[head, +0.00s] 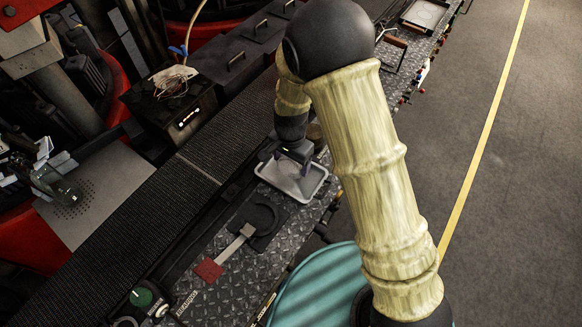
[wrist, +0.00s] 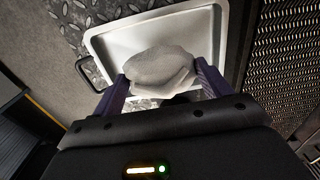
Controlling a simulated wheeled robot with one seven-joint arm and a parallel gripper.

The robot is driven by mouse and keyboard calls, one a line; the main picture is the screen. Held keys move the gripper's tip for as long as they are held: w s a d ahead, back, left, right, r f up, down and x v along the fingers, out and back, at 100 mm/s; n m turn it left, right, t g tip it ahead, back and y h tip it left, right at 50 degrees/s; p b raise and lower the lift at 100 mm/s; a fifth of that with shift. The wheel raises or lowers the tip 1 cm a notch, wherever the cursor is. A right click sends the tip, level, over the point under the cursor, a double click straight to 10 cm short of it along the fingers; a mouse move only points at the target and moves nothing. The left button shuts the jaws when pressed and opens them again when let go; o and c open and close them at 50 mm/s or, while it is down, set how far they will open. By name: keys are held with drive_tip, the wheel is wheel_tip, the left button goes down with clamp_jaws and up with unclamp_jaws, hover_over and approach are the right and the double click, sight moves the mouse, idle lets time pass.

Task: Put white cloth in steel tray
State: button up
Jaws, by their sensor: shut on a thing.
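A white cloth (wrist: 160,68) is bunched between the two purple fingers of my gripper (wrist: 165,85) in the wrist view. The fingers are shut on it. The steel tray (wrist: 125,42), pale with a raised rim and a dark handle, lies behind and below the cloth in that view. In the head view the tray (head: 312,184) sits on the diamond-plate bench, with my gripper (head: 289,164) over its far left part. The cloth is hard to make out there. I cannot tell whether it touches the tray floor.
A black round plate with a red-ended handle (head: 209,269) lies on the bench nearer than the tray. A dark ribbed conveyor (head: 215,150) runs along the left. A teal round surface (head: 318,285) is below right. Open grey floor (head: 520,200) lies right.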

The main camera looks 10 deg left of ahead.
sight(291, 169)
drive_tip(key=shift+f, duration=0.1)
drive_tip(key=shift+f+p, duration=0.5)
drive_tip(key=shift+f, duration=1.45)
drive_tip(key=shift+f, duration=0.1)
drive_tip(key=shift+f, duration=0.1)
drive_tip(key=o, duration=0.9)
drive_tip(key=shift+o, duration=0.2)
